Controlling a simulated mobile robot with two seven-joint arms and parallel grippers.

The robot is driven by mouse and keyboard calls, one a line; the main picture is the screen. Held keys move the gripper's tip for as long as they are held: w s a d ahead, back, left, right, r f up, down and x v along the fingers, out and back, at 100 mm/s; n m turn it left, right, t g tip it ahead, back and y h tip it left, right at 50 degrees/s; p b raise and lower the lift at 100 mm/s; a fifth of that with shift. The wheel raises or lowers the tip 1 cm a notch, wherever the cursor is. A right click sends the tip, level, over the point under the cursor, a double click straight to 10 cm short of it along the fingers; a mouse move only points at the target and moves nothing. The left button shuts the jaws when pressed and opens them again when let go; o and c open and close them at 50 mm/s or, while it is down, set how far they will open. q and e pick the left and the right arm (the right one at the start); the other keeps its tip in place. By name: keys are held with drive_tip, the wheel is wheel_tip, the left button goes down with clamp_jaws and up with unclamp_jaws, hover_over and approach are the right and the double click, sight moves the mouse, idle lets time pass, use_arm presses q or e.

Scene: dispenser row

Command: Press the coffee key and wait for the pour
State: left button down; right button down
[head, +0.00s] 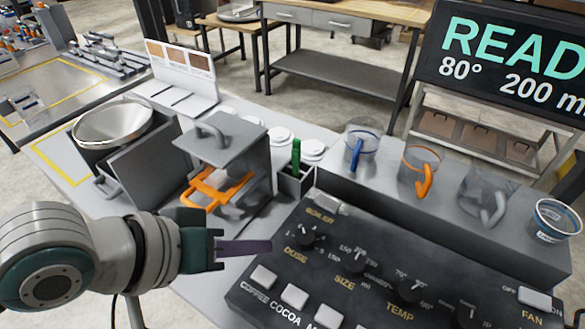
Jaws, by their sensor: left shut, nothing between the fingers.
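The coffee key (263,277) is a white square button above the word COFFEE, at the left end of a row on the dark control panel (335,285). My left gripper (268,247) comes in from the left. It is shut and empty, with its dark purple fingers pointing right. In the picture its tips are just above the coffee key; I cannot tell the exact height, and no contact shows. The display (510,65) at the upper right shows "READ", cut off by the picture edge, with 80° and 200 m. My right gripper is not in view.
More white keys (295,290) sit right of the coffee key, with black knobs (306,236) behind them. Mugs with blue (361,145), orange (420,168) and grey (487,195) handles stand on the grey ledge. A grey lidded box (225,150) stands behind my left gripper.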

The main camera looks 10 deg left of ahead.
sight(258, 282)
use_arm(q)
wheel_tip(258, 282, down, 5)
drive_tip(key=b, duration=0.4)
drive_tip(key=shift+f, duration=0.2)
drive_tip(key=shift+f+b, duration=0.35)
idle(1.3)
drive_tip(key=shift+f, duration=0.45)
drive_tip(key=shift+f+b, duration=0.45)
drive_tip(key=shift+b, duration=0.15)
idle(0.4)
drive_tip(key=shift+r+p, duration=0.9)
drive_tip(key=shift+p, duration=0.1)
